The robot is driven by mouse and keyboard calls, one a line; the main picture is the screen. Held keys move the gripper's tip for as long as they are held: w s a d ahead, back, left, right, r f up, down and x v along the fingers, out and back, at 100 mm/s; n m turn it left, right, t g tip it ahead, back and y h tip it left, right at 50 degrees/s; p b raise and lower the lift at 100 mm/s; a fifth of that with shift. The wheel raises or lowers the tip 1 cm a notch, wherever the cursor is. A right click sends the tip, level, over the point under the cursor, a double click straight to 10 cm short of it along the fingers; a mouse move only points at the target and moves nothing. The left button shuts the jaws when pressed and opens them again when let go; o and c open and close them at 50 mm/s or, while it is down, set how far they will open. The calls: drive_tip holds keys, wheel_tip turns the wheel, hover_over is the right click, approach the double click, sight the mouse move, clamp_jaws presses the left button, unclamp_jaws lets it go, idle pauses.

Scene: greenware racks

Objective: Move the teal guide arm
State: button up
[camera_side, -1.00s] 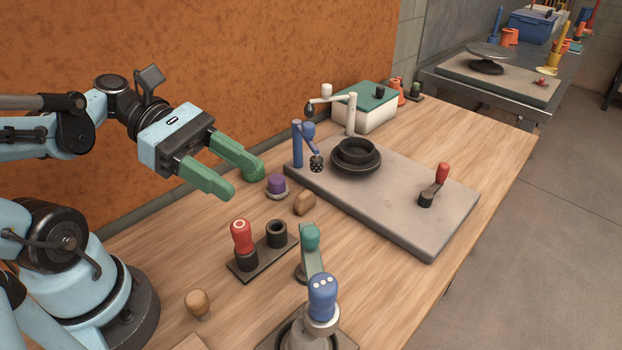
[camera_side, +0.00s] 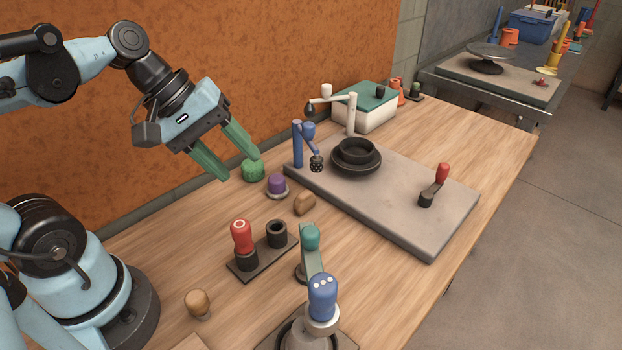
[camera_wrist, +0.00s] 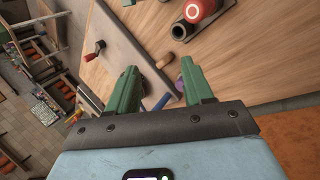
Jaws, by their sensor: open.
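The teal guide arm (camera_side: 312,252) stands near the front middle of the table in the side view, a teal knob on top of a grey-green lever with a dark base. The blue knob with white dots partly hides its lower end. My gripper (camera_side: 240,167) is open and empty, tilted downward above the table's back left, well to the left of and behind the teal guide arm. A green ribbed knob (camera_side: 253,172) shows just by the right fingertip; contact cannot be told. In the wrist view my two green fingers (camera_wrist: 160,68) are apart; I cannot make out the teal guide arm there.
A red knob (camera_side: 241,236) and an empty black socket (camera_side: 277,234) share a dark plate. The blue knob (camera_side: 323,296) stands in front. A purple knob (camera_side: 276,185) and brown knob (camera_side: 304,204) lie between. A grey slab (camera_side: 400,219) fills the right.

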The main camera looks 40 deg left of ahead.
drive_tip(key=w+a+r+m+t+y, duration=0.2)
drive_tip(key=w+a+r+m+y, duration=0.1)
drive_tip(key=m, duration=0.7)
drive_tip(key=shift+w+a+r+t+y, duration=0.15)
drive_tip(key=shift+w+r+t+y, duration=0.25)
drive_tip(key=shift+y, duration=0.3)
drive_tip(key=shift+m, duration=0.3)
drive_tip(key=m+g+h, duration=0.4)
drive_tip(key=m+g, duration=0.1)
drive_tip(key=m, duration=0.7)
approach(310, 230)
drive_tip(key=shift+x, duration=4.35)
clamp_jaws()
